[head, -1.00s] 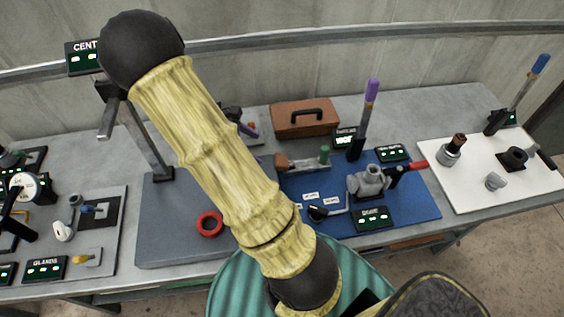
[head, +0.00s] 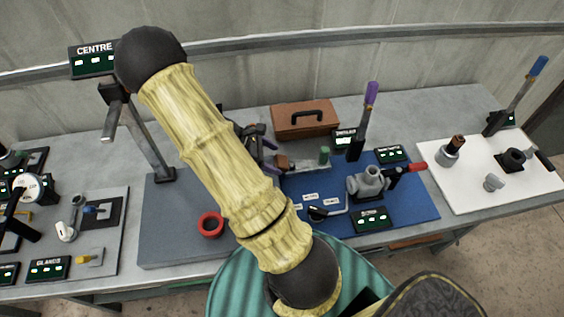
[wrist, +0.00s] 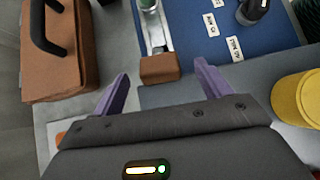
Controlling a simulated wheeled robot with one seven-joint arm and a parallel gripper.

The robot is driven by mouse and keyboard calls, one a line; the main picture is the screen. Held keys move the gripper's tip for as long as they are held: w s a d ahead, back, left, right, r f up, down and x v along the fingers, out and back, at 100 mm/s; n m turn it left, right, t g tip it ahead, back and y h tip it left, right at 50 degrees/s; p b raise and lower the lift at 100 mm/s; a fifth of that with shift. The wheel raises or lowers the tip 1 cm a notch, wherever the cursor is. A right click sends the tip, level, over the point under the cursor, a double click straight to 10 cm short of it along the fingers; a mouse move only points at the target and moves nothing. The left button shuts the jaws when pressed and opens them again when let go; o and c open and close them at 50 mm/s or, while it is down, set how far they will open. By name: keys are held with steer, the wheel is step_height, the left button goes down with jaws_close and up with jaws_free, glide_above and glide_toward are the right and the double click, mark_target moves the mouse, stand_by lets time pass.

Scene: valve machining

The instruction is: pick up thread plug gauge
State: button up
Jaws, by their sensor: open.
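A grey bar-like piece with a brown block end (head: 282,161) and an upright green cylinder (head: 324,154) lies at the left back of the blue mat (head: 415,205). It may be the thread plug gauge, but I cannot tell for sure. In the wrist view the brown block (wrist: 160,69) sits just ahead of and between my purple fingertips, with the green part (wrist: 147,5) at the top edge. My gripper (wrist: 160,78) is open and empty. In the head view my gripper (head: 271,156) is beside the brown block, partly hidden by my arm.
A brown case (head: 305,120) stands behind the mat. A purple-handled tool (head: 366,120) stands upright to the right. A grey valve body (head: 370,182) is on the mat. A red ring (head: 211,225) lies on the grey plate. A yellow cylinder (wrist: 298,98) shows in the wrist view.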

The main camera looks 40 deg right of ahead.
mark_target(277, 160)
steer(key=x, duration=0.4)
steer(key=shift+f+p, duration=0.1)
steer(key=shift+p, duration=0.25)
steer(key=c, duration=1.1)
step_height(277, 160, up, 10)
steer(key=shift+r+b, duration=0.1)
steer(key=shift+b, duration=0.35)
steer(key=shift+s+d, duration=0.1)
